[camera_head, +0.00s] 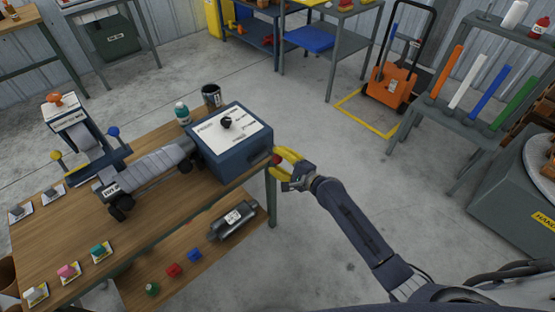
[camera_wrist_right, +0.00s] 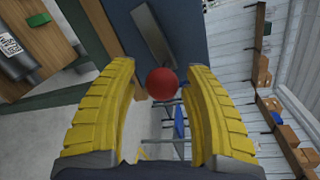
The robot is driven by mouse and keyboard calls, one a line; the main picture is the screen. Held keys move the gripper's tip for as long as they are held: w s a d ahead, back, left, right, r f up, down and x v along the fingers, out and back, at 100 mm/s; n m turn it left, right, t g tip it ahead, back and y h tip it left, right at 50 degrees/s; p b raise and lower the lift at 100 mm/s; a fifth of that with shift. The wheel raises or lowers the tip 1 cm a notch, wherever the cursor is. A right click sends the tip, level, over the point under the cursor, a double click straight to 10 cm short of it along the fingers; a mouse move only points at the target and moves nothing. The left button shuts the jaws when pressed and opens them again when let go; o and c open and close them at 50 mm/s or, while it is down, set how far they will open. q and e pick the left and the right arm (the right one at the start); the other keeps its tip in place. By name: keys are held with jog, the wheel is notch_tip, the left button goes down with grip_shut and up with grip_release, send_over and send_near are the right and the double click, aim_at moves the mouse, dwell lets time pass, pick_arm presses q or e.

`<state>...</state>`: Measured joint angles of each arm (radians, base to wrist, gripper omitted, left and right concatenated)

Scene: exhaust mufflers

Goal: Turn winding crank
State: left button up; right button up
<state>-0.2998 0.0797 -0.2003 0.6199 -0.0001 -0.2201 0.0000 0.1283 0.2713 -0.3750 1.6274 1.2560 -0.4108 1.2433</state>
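The winding crank is on the right side of a blue box (camera_head: 228,160) at the table's right end. In the right wrist view its flat grey crank arm (camera_wrist_right: 154,38) slants down to a round red knob (camera_wrist_right: 161,83). The red knob (camera_head: 276,160) also shows small in the head view. My right gripper (camera_head: 279,163) is at the box's right side, yellow fingers apart. In the right wrist view the knob lies between the fingertips of the open gripper (camera_wrist_right: 161,72), with visible gaps on both sides. My left gripper is not in view.
The box and a grey muffler (camera_head: 155,172) are on the wooden table (camera_head: 60,235). A black-lidded cup (camera_head: 211,96) and a teal bottle (camera_head: 182,113) stand behind the box. A lower shelf (camera_head: 190,255) holds another muffler (camera_head: 232,220) and coloured blocks.

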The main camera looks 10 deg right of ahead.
jog(key=shift+o, duration=0.3)
jog(key=v, duration=1.2)
